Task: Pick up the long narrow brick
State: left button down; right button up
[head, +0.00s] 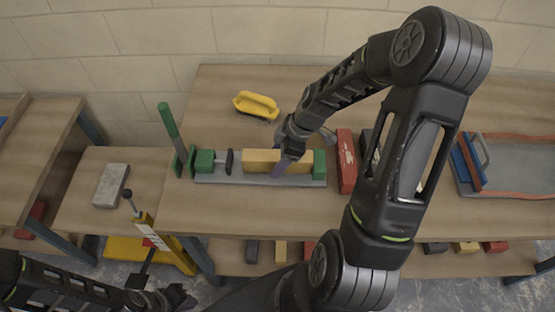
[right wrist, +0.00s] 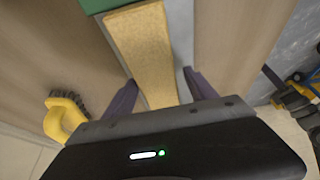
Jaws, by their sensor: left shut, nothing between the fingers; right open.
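A long narrow yellow brick (head: 258,156) lies along a grey clamp bed (head: 230,180) on the workbench. A green jaw (head: 319,165) stands at its right end and a dark screw pad is near its left end. My right gripper (head: 286,166) is over the brick's right part. In the right wrist view its purple fingers (right wrist: 160,88) are open, one on each side of the yellow brick (right wrist: 147,50); contact cannot be told. My left gripper (head: 172,298) is low at the bottom left, shut and empty, away from the brick.
A red brick (head: 346,162) stands just right of the clamp. A yellow brush (head: 256,105) lies behind it. A green handle (head: 168,120) rises at the clamp's left. A grey block (head: 110,186) lies on the left table. A tray (head: 512,137) with blue-edged tools is at right.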

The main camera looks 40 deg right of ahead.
dwell(0.3)
grip_shut()
dwell(0.6)
jog(key=shift+r, duration=0.1)
